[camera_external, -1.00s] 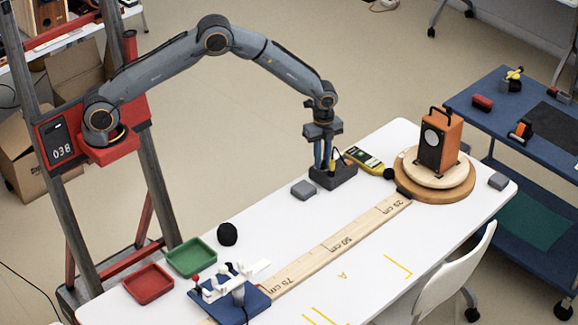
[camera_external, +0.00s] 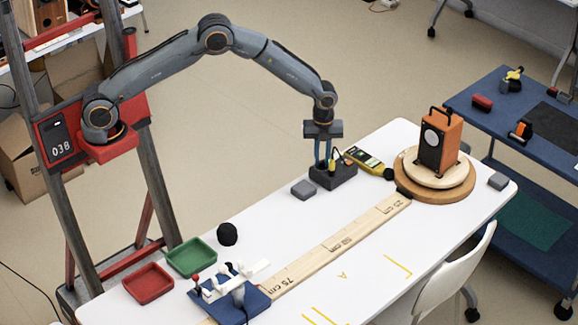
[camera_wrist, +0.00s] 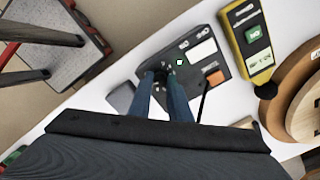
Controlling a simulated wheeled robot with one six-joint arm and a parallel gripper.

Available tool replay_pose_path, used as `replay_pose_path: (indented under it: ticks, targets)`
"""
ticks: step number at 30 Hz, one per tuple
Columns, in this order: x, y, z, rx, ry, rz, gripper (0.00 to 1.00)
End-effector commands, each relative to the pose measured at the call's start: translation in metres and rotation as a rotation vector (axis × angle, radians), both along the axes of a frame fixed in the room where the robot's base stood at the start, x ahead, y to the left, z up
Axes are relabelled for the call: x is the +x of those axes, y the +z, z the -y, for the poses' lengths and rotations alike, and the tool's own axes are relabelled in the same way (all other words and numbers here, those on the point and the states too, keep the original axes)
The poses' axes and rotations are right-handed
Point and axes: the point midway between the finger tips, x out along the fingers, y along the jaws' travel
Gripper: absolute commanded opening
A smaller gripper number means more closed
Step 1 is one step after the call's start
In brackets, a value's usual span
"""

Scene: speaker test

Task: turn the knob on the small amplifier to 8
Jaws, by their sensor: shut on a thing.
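The small amplifier is a dark box (camera_external: 342,178) on the white table, below my gripper. In the wrist view its top panel (camera_wrist: 190,52) carries white label patches, an orange patch and a small green light. My gripper (camera_external: 322,166) points down with its fingertips at the panel. In the wrist view the two blue fingers (camera_wrist: 163,76) close on the dark knob, which is mostly hidden between them. I cannot read the knob's pointer or the number it is at.
A yellow meter (camera_external: 365,160) lies just right of the amplifier and a grey block (camera_external: 303,190) lies to its left. An orange speaker (camera_external: 450,143) stands on a round wooden turntable (camera_external: 460,192). A long ruler (camera_external: 340,243) runs along the table.

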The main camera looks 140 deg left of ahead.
Motion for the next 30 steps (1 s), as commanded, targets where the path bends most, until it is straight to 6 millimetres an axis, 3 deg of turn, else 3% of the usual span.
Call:
replay_pose_path:
  ticks: [7, 8, 11, 22, 30]
  targets:
    - [0.0, 0.002, -0.002, 0.004, 0.001, 0.002, 0.0]
    - [0.0, 0.002, -0.002, 0.004, 0.001, 0.002, 0.2]
    - [0.0, 0.001, -0.001, 0.004, 0.001, 0.002, 0.36]
    - [0.0, 0.006, -0.001, 0.002, 0.001, 0.001, 0.36]
    - [0.001, 0.046, -0.002, 0.004, 0.002, 0.003, 0.36]
